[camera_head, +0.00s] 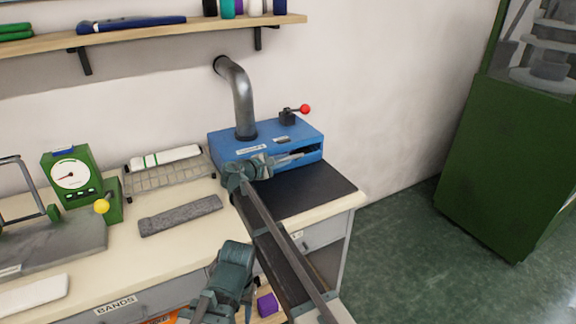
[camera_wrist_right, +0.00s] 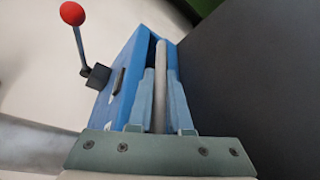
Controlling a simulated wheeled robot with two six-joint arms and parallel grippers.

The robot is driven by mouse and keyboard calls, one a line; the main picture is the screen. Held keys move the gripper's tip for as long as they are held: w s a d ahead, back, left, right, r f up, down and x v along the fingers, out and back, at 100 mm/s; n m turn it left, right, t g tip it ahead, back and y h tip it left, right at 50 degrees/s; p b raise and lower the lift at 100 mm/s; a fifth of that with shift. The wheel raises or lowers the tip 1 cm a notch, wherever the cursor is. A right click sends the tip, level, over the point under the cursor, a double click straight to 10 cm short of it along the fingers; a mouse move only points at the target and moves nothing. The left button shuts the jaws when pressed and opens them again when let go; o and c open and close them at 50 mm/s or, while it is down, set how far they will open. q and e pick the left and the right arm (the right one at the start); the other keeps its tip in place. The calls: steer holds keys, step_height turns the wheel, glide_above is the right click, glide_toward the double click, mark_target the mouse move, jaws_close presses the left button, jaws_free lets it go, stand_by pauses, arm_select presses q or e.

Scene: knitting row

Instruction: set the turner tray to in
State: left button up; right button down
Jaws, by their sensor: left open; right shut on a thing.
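The turner is a blue box (camera_head: 225,148) with a dark slot in its front, at the back right of the bench. It also shows in the right wrist view (camera_wrist_right: 130,62). My right gripper (camera_head: 300,156) is at the slot. In the right wrist view, its fingers (camera_wrist_right: 160,105) are shut around a pale upright bar (camera_wrist_right: 160,72) at the slot, seemingly the turner tray's edge. The rest of the tray is hidden, so how far in it sits I cannot tell. My left gripper (camera_head: 223,310) is open, low in front of the bench, apart from the turner.
A lever with a red knob (camera_head: 305,109) and a grey pipe (camera_head: 241,100) rise from the turner. A black mat (camera_head: 310,190) lies before it. A grey strip (camera_head: 180,215), wire rack (camera_head: 170,180) and green dial gauge (camera_head: 75,175) are left. A green cabinet (camera_head: 500,170) stands right.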

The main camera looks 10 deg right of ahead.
steer(key=shift+w+a, duration=0.15)
steer(key=shift+w, duration=0.1)
steer(key=c, duration=0.8)
jaws_free()
steer(key=shift+c, duration=0.2)
steer(key=shift+s, duration=0.1)
